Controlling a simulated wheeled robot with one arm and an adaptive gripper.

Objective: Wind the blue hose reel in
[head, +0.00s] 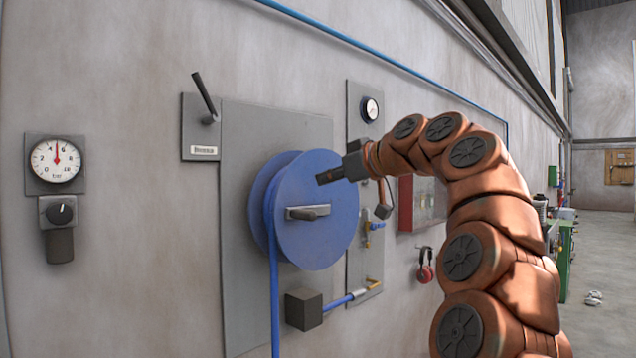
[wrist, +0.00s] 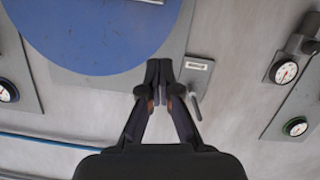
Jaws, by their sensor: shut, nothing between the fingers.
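The blue hose reel (head: 335,235) is mounted on a grey wall plate in the head view. A grey crank arm with a dark handle (head: 312,212) sits across its face. Blue hose (head: 275,300) hangs down from the reel's left side. My gripper (head: 319,180) is shut and empty, in front of the reel's upper part, a little above the crank handle in the picture. In the wrist view, my gripper (wrist: 159,68) shows with its fingers together. The blue reel (wrist: 90,40) fills the upper left there, and a sliver of the crank shows at the top edge.
A lever (head: 204,97) on a labelled plate is up and left of the reel. A pressure gauge (head: 56,160) and knob are at far left. A dark block (head: 304,310) sits below the reel. A red-framed box (head: 422,203) and red ear defenders (head: 425,265) are to the right.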

